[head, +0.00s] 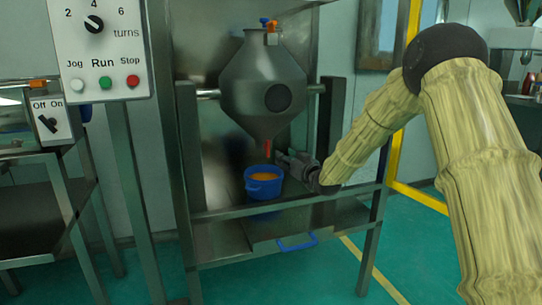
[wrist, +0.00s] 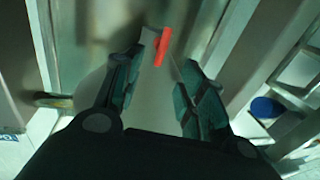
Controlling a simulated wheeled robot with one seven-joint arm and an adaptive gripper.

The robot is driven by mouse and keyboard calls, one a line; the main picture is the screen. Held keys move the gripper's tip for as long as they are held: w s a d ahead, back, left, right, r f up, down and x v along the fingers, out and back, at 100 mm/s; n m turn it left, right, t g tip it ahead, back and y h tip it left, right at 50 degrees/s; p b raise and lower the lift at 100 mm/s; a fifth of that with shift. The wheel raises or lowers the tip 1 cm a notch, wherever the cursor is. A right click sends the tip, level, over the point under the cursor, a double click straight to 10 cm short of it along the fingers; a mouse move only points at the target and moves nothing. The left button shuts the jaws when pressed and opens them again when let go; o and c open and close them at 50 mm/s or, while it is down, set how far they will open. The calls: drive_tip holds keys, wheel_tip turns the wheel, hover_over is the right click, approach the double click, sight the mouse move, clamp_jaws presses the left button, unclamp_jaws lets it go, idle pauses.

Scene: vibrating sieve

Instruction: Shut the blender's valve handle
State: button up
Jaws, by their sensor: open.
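The blender (head: 262,75) is a grey double-cone vessel in a metal frame. Its red valve handle (head: 267,147) hangs at the bottom outlet, pointing down. In the wrist view the red handle (wrist: 162,47) shows as a slanted bar near the fingertips, in the space between the fingers. My gripper (head: 281,157) is open, just right of the handle in the head view. In the wrist view its two fingers (wrist: 161,70) are spread apart. I cannot tell whether either one touches the handle. A blue bucket (head: 264,191) with orange contents stands below the outlet.
The frame's front crossbar (head: 240,210) runs below and in front of the bucket. A control panel (head: 97,50) with a dial and buttons stands at left. An Off/On switch box (head: 48,123) is beside it. Green floor (head: 340,270) lies open in front.

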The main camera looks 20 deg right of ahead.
sight(267, 147)
drive_tip(key=b+x, duration=0.4)
drive_tip(key=x, duration=0.6)
drive_tip(key=shift+w+a, duration=0.2)
drive_tip(key=shift+w, duration=0.05)
clamp_jaws()
